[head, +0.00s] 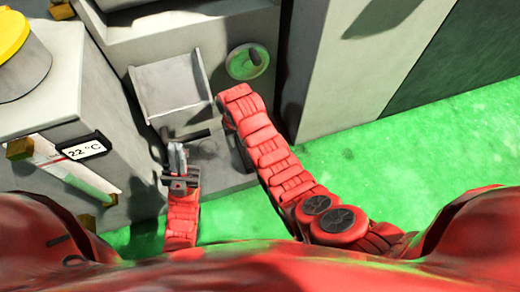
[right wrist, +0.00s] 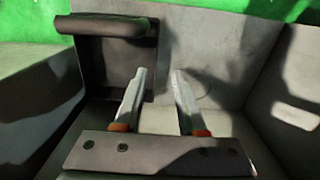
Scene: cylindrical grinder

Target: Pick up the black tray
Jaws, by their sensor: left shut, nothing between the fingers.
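I cannot pick out the black tray for certain. In the right wrist view a dark, flat-backed piece with a thick rounded bar (right wrist: 108,26) along its top stands at the left; whether it is the tray is unclear. My right gripper (right wrist: 159,74) is open there, its two fingers apart with nothing between them, the left fingertip close to the dark piece's lower right in the picture. In the head view the right gripper is hidden beyond my red arm. My left gripper (head: 177,147) is shut and empty, in front of the grey machine, below a light grey square pan (head: 170,86).
A grey block with a 22 °C display (head: 83,151) and a yellow-topped round part (head: 12,35) stand at the left. A green round knob (head: 247,63) is on the machine. A tall grey cabinet (head: 340,70) stands to the right. Green floor (head: 430,150) is clear at right.

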